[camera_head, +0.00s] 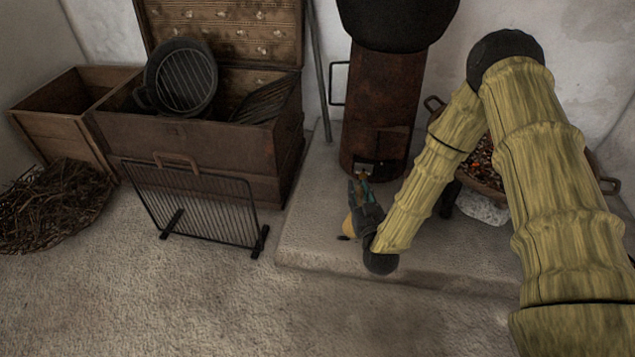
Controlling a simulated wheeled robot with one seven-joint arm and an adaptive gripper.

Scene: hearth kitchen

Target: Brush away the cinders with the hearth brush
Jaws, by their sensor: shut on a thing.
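My gripper (359,192) is low over the raised stone hearth (310,232), just in front of the rusty stove (375,130). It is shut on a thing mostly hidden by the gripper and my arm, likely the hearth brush. A small tan patch (349,226) shows at the gripper's left side; I cannot tell if it is part of the brush. A small dark spot (344,238) lies on the hearth beside it and may be a cinder. No other loose cinders can be made out.
A black wire fire screen (200,205) stands left of the hearth. A pan of embers (478,165) is partly behind my arm. The front floor is clear.

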